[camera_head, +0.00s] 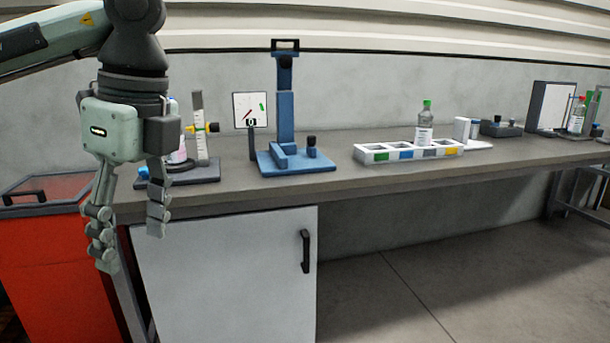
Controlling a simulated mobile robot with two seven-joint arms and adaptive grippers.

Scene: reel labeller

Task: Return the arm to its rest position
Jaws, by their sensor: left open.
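My left gripper (131,245) hangs at the left of the head view, fingers pointing down and spread apart. It is open, with nothing between its fingers. It appears in front of the left end of the grey workbench (345,193), and its fingertips show below the level of the bench top. My left arm comes in from the upper left edge. My right gripper is not in view.
A red cabinet (45,260) stands at the left, behind the gripper. The bench holds a blue stand (286,120), a white compartment tray (372,156) with a green-capped bottle (425,122), and a small device (199,130) close behind the gripper. Open floor (450,260) lies below right.

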